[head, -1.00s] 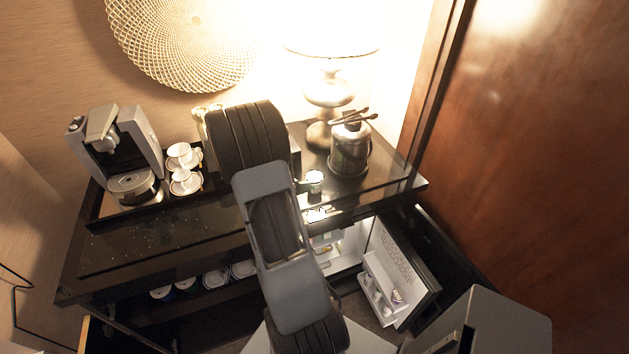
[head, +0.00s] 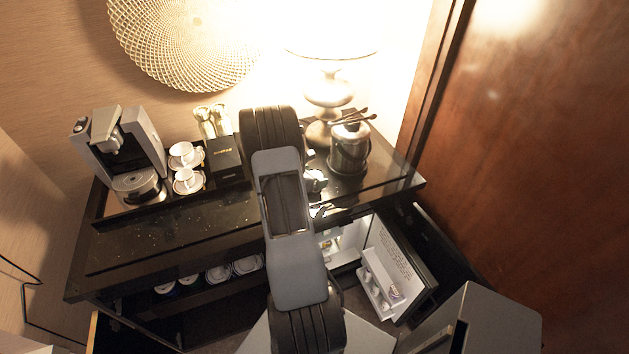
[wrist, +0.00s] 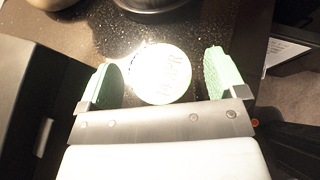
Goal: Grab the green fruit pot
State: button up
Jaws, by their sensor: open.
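In the wrist view, a round pot with a pale, greenish-white lid (wrist: 160,74) stands on the dark speckled counter. Its lid has lettering, partly washed out by glare. My gripper (wrist: 161,80) is open, with one green-padded finger left of the pot and the other right of it. A gap shows on both sides, and nothing is held. In the head view, a small pale shape that looks like the pot (head: 317,181) shows beside my arm, left of the ice bucket. My arm hides most of the gripper there.
The metal ice bucket (head: 348,152) with tongs and the lamp (head: 329,92) stand just behind. A black box (head: 227,160), cups (head: 187,180) and a coffee machine (head: 126,160) are to the left. The minibar door (head: 397,268) hangs open below the counter.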

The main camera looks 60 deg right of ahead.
jog(key=c, duration=1.1)
jog(key=shift+r, duration=0.1)
